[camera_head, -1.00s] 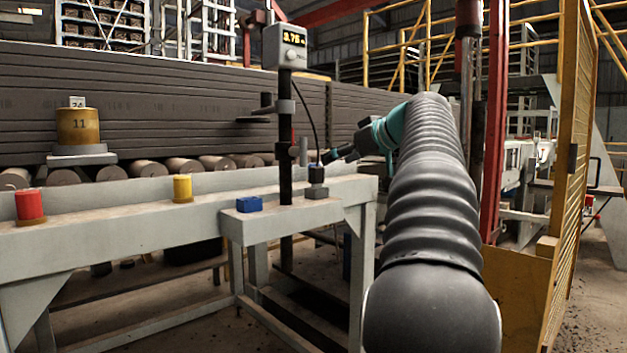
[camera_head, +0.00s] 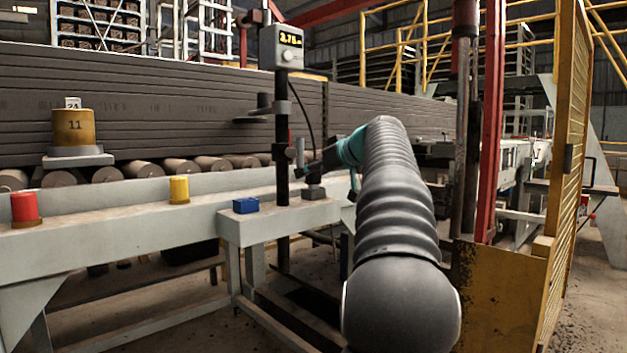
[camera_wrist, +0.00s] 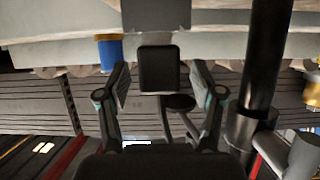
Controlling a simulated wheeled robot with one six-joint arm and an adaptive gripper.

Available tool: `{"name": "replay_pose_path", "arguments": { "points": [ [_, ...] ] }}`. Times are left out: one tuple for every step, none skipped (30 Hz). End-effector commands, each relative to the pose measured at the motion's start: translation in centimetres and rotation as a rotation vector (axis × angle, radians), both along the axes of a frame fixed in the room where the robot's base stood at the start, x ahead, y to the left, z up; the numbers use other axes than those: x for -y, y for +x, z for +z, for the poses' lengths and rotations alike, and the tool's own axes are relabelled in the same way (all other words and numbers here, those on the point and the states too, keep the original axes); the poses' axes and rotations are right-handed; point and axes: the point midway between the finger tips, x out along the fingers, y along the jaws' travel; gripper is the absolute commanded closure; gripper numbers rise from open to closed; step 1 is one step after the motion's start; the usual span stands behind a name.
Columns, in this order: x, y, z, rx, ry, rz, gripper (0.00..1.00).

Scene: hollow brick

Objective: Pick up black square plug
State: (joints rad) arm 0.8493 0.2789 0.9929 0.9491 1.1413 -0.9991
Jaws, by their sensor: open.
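The black square plug (camera_head: 314,178) stands on a small grey base (camera_head: 313,193) on the bench's right end section, just right of the black post. In the wrist view, which appears upside down, the plug (camera_wrist: 159,68) is centred between my spread fingers. My gripper (camera_wrist: 160,84) is open, with a visible gap on either side of the plug. In the head view my gripper (camera_head: 317,164) is small and dark at the plug's top, and partly covers it.
The black post (camera_head: 283,150) with a display box (camera_head: 281,47) rises close left of the plug. A blue block (camera_head: 246,205) sits left of the post. Yellow (camera_head: 179,189) and red (camera_head: 24,208) cylinders stand farther left. A yellow mesh fence (camera_head: 565,150) is at right.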

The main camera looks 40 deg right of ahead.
Motion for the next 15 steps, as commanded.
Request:
{"name": "replay_pose_path", "arguments": {
  "points": [
    [0.00,-0.02,0.02,0.000,0.000,0.000,0.33],
    [0.00,-0.03,0.02,0.000,0.000,0.000,0.33],
    [0.00,-0.03,0.02,0.000,0.000,0.000,0.43],
    [0.00,-0.03,0.02,0.000,0.000,0.000,0.51],
    [0.00,-0.04,0.03,0.000,0.000,0.000,0.58],
    [-0.01,-0.04,0.03,0.000,0.000,0.000,0.68],
    [0.00,-0.05,0.03,0.000,0.000,0.000,0.76],
    [-0.01,-0.05,0.04,0.000,0.000,0.000,0.83],
    [-0.01,-0.05,0.04,0.000,0.000,0.000,0.93],
    [-0.01,-0.05,0.04,0.000,0.000,0.000,0.99],
    [-0.01,-0.05,0.04,0.000,0.000,0.000,0.99],
    [-0.01,-0.05,0.05,0.001,0.000,0.000,0.99],
    [-0.01,-0.05,0.05,0.001,0.000,0.000,0.99],
    [-0.01,-0.05,0.05,0.001,0.000,0.000,0.99],
    [-0.01,-0.05,0.05,0.001,0.000,0.000,0.99]
  ]
}}
